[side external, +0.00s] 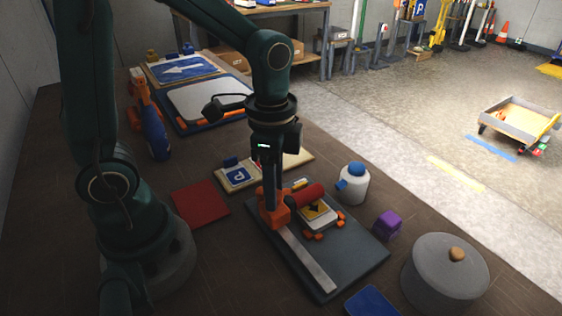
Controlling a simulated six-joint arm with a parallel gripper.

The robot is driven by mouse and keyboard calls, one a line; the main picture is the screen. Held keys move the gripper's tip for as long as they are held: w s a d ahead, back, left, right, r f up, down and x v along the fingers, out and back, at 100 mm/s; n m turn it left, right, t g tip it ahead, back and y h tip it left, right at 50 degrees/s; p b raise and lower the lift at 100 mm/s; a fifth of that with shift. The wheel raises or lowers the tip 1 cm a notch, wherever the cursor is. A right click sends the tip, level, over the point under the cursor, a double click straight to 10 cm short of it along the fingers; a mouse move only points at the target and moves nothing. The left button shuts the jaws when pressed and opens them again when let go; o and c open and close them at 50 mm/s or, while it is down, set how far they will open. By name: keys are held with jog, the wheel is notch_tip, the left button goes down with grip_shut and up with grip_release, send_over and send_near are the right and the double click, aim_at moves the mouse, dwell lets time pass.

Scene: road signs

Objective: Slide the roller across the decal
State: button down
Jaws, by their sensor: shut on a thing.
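The roller (309,194) is a red cylinder lying over the far edge of a small white plate. The plate bears the decal (316,212), a yellow diamond with a black mark, and orange clamps sit around it. My gripper (273,211) points down just left of the plate, with orange parts at its end. It is shut on the roller's handle side, though the grip itself is mostly hidden. The red cylinder reaches right from the gripper, over or on the decal's upper part. I cannot tell whether it touches the decal.
A dark board (350,250) carries the plate and a metal strip (306,262). A white bottle (353,186), purple cube (387,225), grey pot (444,272) and blue pad (371,302) stand right and in front. A red square (200,203) lies left; a P sign (238,177) lies behind.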

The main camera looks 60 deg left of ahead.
jog(key=c, duration=0.5)
grip_release()
jog(key=shift+a, duration=0.2)
jog(key=shift+r, duration=2.6)
jog(key=shift+r, duration=0.1)
jog(key=shift+r+t, duration=0.3)
jog(key=shift+r, duration=0.05)
jog(key=shift+s+a+r+n+t, duration=0.1)
jog(key=shift+s+r+n+t, duration=0.05)
jog(key=shift+s+r+t, duration=0.3)
jog(key=shift+s+r+n+t, duration=0.15)
jog(key=shift+s+r, duration=0.05)
jog(key=shift+r, duration=0.35)
jog(key=s+n+t, duration=0.1)
jog(key=n, duration=0.1)
jog(key=s+n+t, duration=0.1)
jog(key=n, duration=0.2)
jog(key=s+n+t, duration=0.1)
jog(key=s+n, duration=0.1)
jog(key=n, duration=0.1)
jog(key=shift+s+a+t, duration=0.1)
jog(key=shift+t, duration=0.3)
